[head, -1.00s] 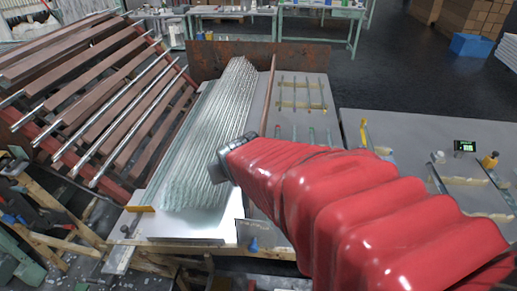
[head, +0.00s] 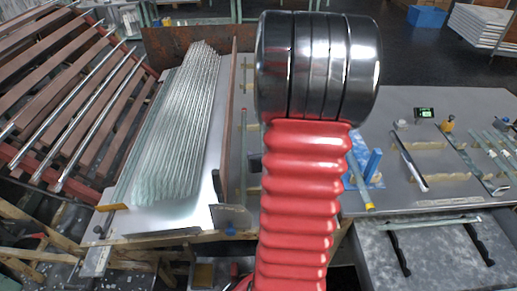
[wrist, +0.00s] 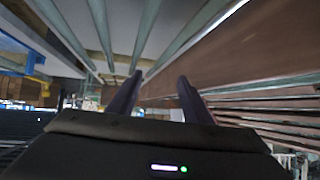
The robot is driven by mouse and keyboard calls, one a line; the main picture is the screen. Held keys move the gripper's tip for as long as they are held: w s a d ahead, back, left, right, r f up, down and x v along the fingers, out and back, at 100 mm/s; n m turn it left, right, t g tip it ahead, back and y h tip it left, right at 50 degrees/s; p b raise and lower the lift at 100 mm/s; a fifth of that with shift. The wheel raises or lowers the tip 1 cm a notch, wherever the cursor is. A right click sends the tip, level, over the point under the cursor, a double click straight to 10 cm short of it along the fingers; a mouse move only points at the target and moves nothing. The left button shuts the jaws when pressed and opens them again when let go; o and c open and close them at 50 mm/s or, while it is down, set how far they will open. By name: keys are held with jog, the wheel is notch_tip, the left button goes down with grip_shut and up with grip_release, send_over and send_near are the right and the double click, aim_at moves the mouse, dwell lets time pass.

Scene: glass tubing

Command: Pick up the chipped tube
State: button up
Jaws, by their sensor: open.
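Clear greenish glass tubes lie in a long sloping bundle (head: 180,125) on the left in the head view. A single tube (head: 243,140) lies just right of the rusty divider, partly hidden by my arm. More tubes lie at the far right, and another (head: 435,224) rests across black supports. I cannot tell which tube is chipped. My gripper (wrist: 160,78) shows in the wrist view with its two dark fingers apart and nothing visible between them. Pale green tube-like bars (wrist: 148,30) run beyond the fingertips, apparently not touched. In the head view, my arm hides the gripper.
A rusty upright divider (head: 230,120) stands right of the bundle. A slatted rack (head: 75,90) slopes at the left. On the right bench are a small display (head: 425,112), a blue stand (head: 372,165) and wooden holders. Much of the right bench's back is clear.

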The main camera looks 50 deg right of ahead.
jog(key=s+d+f+m+t, duration=0.1)
jog(key=s+d+f+m, duration=0.1)
jog(key=s+d+f, duration=0.1)
jog(key=shift+s+d+f+h, duration=0.2)
jog(key=shift+s+f+h, duration=0.1)
jog(key=shift+s+f, duration=0.7)
jog(key=shift+r, duration=0.15)
jog(key=shift+x, duration=4.25)
jog(key=shift+w+r, duration=0.1)
jog(key=shift+r, duration=0.05)
jog(key=shift+x, duration=2.6)
jog(key=shift+r, duration=0.15)
jog(key=shift+c, duration=0.2)
